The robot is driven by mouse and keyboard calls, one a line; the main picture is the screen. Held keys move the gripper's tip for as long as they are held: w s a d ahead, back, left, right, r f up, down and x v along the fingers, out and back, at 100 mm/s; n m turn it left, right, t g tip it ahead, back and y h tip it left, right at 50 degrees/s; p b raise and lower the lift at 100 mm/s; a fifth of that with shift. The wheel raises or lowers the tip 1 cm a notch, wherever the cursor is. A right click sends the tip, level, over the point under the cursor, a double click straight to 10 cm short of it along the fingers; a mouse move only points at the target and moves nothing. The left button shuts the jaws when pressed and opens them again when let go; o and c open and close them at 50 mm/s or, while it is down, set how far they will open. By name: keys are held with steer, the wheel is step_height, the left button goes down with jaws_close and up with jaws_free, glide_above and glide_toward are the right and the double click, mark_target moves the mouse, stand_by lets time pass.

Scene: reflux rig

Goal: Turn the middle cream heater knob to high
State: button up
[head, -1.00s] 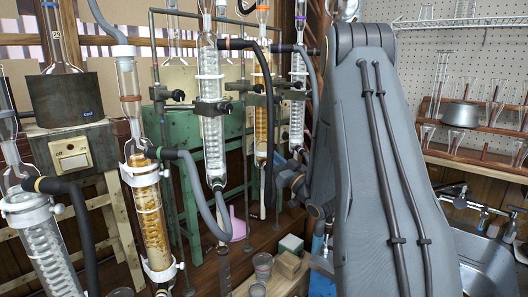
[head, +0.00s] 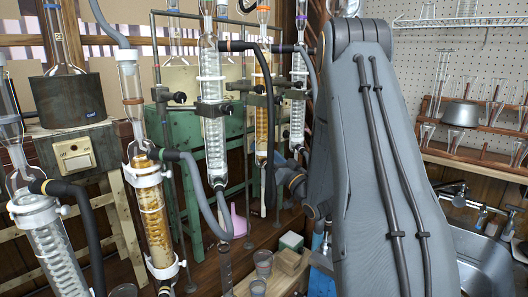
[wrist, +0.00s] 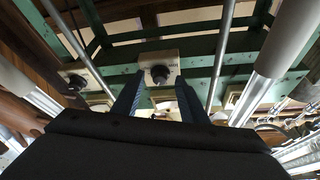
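In the wrist view, a cream plate (wrist: 170,55) on a green frame carries a dark round knob (wrist: 159,74), near the middle of the picture. Small dark lettering shows at the plate's right; it is too small to read surely. My gripper (wrist: 160,88) is open, with its two blue-grey fingers pointing toward this knob, one low on each side. The knob shows in the gap between them, and nothing is seen held. Whether the fingers reach around the knob cannot be told. In the head view, my arm hides the gripper and knob.
Another dark knob (wrist: 77,82) on a cream plate lies to the left in the wrist view. Metal rods and pale tubes stand on both sides. In the head view, glass condensers (head: 211,110) with hoses crowd the left, and a sink (head: 485,262) is at the right.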

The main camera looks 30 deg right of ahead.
steer(key=b+v, duration=0.1)
steer(key=v, duration=0.6)
steer(key=shift+s+f+b, duration=0.15)
steer(key=shift+s+b, duration=0.15)
steer(key=shift+b, duration=0.05)
steer(key=w+a+r+n+y+p, duration=0.1)
steer(key=w+r+n+y+p, duration=0.1)
steer(key=w+n+p, duration=0.4)
steer(key=shift+w+r+n+g+y+p, duration=0.3)
steer(key=shift+w+r+g+y+p, duration=0.1)
steer(key=shift+w+y+p, duration=0.35)
steer(key=shift+a, duration=0.1)
